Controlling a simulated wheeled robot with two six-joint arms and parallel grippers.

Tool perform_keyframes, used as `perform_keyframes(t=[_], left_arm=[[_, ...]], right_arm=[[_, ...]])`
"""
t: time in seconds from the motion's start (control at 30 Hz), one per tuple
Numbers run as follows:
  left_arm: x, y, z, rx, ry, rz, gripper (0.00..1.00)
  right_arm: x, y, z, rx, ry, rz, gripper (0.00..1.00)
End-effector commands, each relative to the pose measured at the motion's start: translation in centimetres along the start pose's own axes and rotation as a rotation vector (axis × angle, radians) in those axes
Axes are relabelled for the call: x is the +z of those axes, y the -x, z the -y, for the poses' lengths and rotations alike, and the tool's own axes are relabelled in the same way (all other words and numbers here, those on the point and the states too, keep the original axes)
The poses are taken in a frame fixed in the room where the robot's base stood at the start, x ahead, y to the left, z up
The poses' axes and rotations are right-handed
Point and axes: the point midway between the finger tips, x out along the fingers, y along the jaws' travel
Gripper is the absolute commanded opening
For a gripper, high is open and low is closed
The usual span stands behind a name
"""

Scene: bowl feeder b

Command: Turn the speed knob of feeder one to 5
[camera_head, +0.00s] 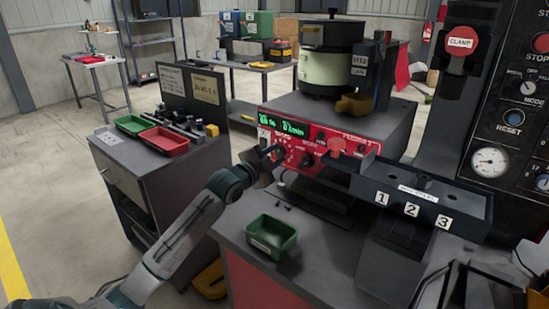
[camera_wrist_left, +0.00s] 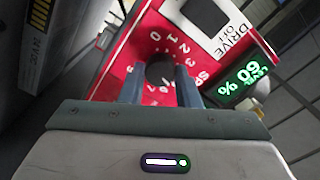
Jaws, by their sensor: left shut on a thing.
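The red control panel (camera_head: 318,142) of the feeder faces me below the feeder bowl, with a green lit display (camera_head: 283,126). My left gripper (camera_head: 277,155) reaches the panel's left part. In the left wrist view its two fingers (camera_wrist_left: 160,85) are shut on the dark round speed knob (camera_wrist_left: 160,70), one finger on each side. White scale numbers (camera_wrist_left: 169,45) ring the knob on the red plate; 0 to 3 are readable, others are partly covered by the fingers. The knob's pointer is not clear. The green level display (camera_wrist_left: 245,80) seems to read 60 %.
A black DRIVE OFF switch (camera_wrist_left: 205,14) is close to the knob. A green bin (camera_head: 272,235) stands on the bench in front of the panel. A grey box numbered 1, 2, 3 (camera_head: 420,197) is to the right. A cabinet with a red tray (camera_head: 163,141) is at left.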

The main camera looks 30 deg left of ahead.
Motion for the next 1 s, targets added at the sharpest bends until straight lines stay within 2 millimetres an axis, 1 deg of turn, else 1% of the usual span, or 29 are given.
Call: perform_keyframes(t=[0.2,0.57,0.6,0.7,1.0], left_arm=[[0.03,0.01,-0.07,0.001,-0.031,0.000,0.06],[0.03,0.01,-0.07,0.001,-0.034,0.000,0.06],[0.03,0.01,-0.08,0.001,-0.034,0.001,0.33],[0.03,0.01,-0.07,0.001,-0.034,0.000,0.51],[0.04,0.11,-0.04,0.001,-0.034,0.001,0.51]], right_arm=[[-0.06,0.21,0.00,0.000,0.000,0.003,0.36],[-0.09,0.24,0.00,0.000,0.000,0.003,0.36],[-0.10,0.25,0.00,0.000,0.000,0.003,0.36],[-0.11,0.25,0.00,0.000,0.000,0.002,0.36],[-0.13,0.25,-0.01,0.000,0.000,0.001,0.36]])
